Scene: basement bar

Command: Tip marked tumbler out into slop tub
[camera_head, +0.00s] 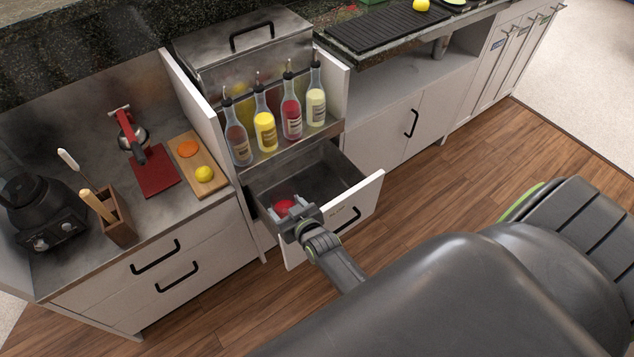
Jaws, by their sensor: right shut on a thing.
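My right gripper (287,217) is over the near left part of an open, grey-lined drawer (322,172) below the bottle rack. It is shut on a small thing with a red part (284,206). The gripper hides most of that thing, so I cannot tell its tilt, or for sure that it is the marked tumbler. The rest of the drawer's inside looks empty. No separate slop tub can be made out; I cannot tell whether the drawer is the tub. My left gripper is out of the picture.
Several pour bottles (265,131) stand just behind the drawer. On the left counter are a cutting board (190,153) with fruit, a red-based citrus press (153,172), a wooden holder (117,228) and a dark blender base (48,222). Wooden floor (450,180) lies clear to the right.

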